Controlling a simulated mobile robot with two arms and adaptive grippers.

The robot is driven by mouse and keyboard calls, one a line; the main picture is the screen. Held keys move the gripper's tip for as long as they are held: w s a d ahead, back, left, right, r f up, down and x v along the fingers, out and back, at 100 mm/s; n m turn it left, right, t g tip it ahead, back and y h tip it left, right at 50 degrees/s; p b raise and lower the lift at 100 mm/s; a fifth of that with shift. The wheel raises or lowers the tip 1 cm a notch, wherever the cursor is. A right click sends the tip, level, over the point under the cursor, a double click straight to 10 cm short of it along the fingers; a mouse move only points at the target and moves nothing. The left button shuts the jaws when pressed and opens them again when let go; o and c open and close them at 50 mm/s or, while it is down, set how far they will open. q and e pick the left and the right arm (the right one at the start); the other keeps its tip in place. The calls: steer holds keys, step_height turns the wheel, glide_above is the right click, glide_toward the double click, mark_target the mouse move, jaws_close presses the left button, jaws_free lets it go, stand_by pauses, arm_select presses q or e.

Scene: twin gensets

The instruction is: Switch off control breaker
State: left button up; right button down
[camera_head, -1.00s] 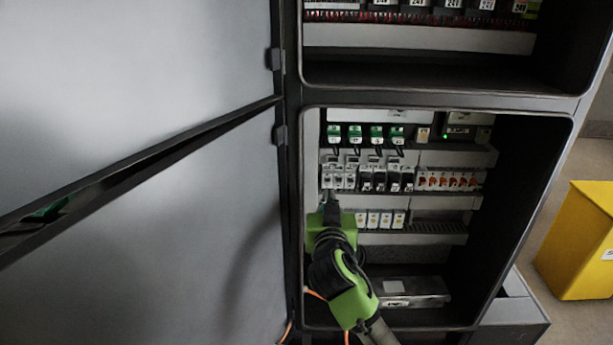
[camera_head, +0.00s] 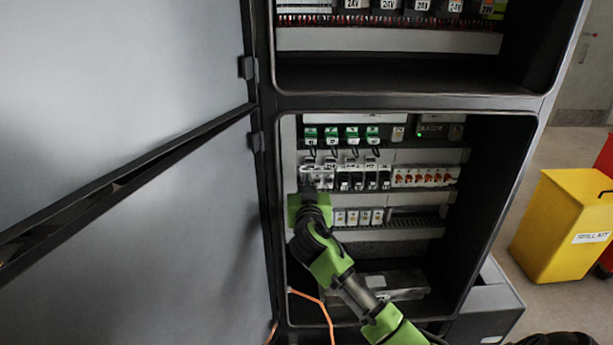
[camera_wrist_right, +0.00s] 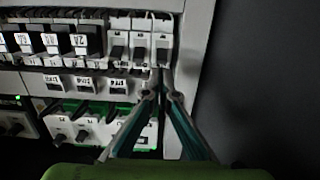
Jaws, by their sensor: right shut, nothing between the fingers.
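A row of breakers runs across the open lower cabinet. At its left end are light-bodied breakers (camera_head: 318,178), which also show close up in the wrist view (camera_wrist_right: 139,45). No label I can read marks one as the control breaker. My right gripper (camera_head: 305,184) is at the left end of this row. In the wrist view its fingers (camera_wrist_right: 161,88) are shut, with nothing held, and overlap the lower part of the end breaker. I cannot tell whether they touch it. The toggle positions are too small to tell. My left gripper is not in view.
Black breakers (camera_head: 364,180) and orange-toggled breakers (camera_head: 425,177) continue the row. Green modules (camera_head: 341,133) sit above, white ones (camera_head: 357,217) below. The cabinet's dark side wall (camera_wrist_right: 250,80) is close beside the fingers. The open door (camera_head: 130,240) stands left; a yellow bin (camera_head: 553,220) is at right.

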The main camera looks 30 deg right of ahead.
steer(key=shift+w+d+f, duration=0.1)
steer(key=shift+w+d, duration=0.25)
steer(key=shift+w, duration=0.3)
